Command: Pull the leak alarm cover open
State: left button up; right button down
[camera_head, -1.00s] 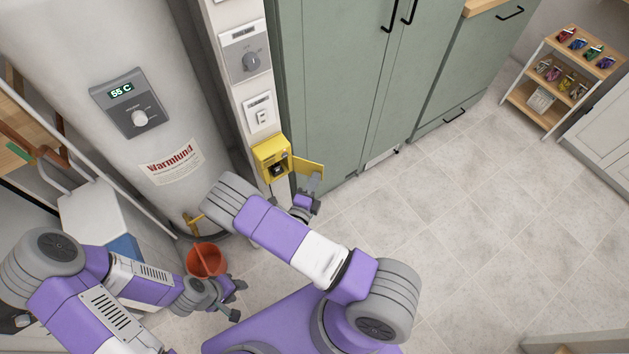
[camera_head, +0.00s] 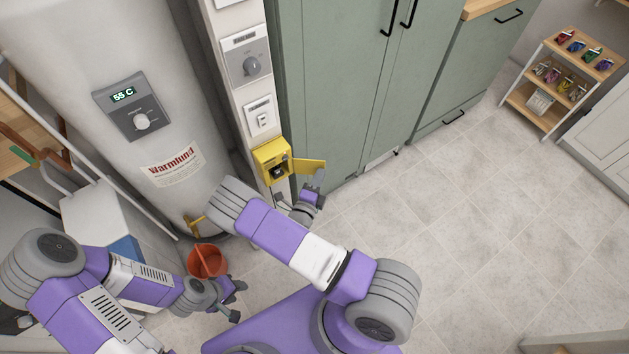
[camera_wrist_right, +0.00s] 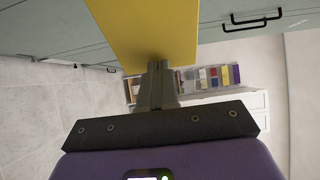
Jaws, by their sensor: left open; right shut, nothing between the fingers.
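The yellow leak alarm box (camera_head: 270,162) is mounted on the white post beside the water heater. Its yellow cover (camera_head: 308,166) stands swung out to the right, so the dark inside of the box shows. My right gripper (camera_head: 319,178) is shut and empty, with its fingertips close to the lower outer part of the cover. In the right wrist view the cover (camera_wrist_right: 150,30) fills the top middle, just beyond the shut fingers (camera_wrist_right: 160,75); I cannot tell whether they touch. My left gripper (camera_head: 242,301) is open and empty, low near the red bucket (camera_head: 207,262).
Above the box are a white switch (camera_head: 262,117) and a grey dial panel (camera_head: 247,62). The water heater (camera_head: 160,60) stands to the left, green cabinets (camera_head: 335,80) to the right. A small shelf cart (camera_head: 540,107) stands far right. The tiled floor (camera_head: 450,220) between is clear.

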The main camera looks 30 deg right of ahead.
pick_arm(q)
jog(key=shift+r+p, duration=0.4)
jog(key=shift+r, duration=0.1)
pick_arm(e)
jog(key=shift+x, duration=1.25)
pick_arm(q)
jog(key=shift+s+r+p, duration=0.3)
jog(key=shift+r+p, duration=0.35)
jog(key=shift+s+r+p, duration=0.3)
jog(key=shift+r+p, duration=0.3)
pick_arm(e)
jog(key=s+a, duration=0.4)
jog(key=s, duration=0.9)
jog(key=shift+s+a, duration=0.1)
jog(key=shift+s, duration=0.05)
